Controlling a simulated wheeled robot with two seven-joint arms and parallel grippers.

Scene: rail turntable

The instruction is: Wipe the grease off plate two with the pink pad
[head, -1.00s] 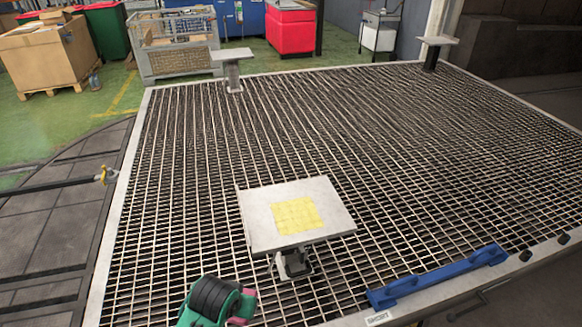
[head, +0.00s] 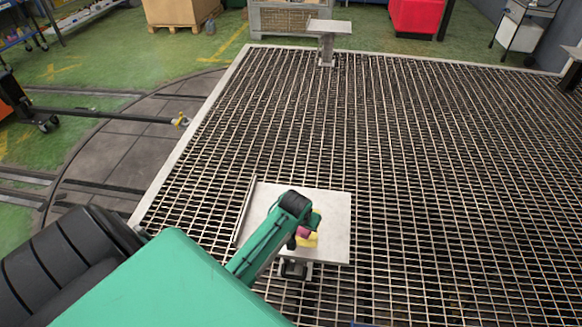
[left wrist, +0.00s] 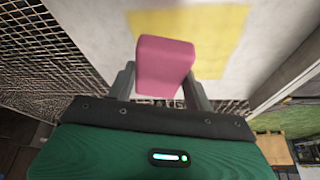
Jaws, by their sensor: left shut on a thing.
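The pink pad (left wrist: 165,66) is gripped between the fingers of my left gripper (left wrist: 162,88); a small part of the pad (head: 303,231) also shows in the head view. The nearest pale plate (head: 335,205) stands on a short post above the grating, and no number shows on it. A yellow grease patch (left wrist: 220,32) lies on this plate; in the head view my gripper and arm hide most of it. The pad is over or at the patch; I cannot tell whether it touches. My right gripper is out of view.
Another raised plate (head: 330,27) stands at the far edge of the grating (head: 450,150). A thin pale bar (head: 245,210) runs along the near plate's left side. A yellow-ended rod (head: 178,122) reaches the frame at left. The grating around the plate is mostly clear.

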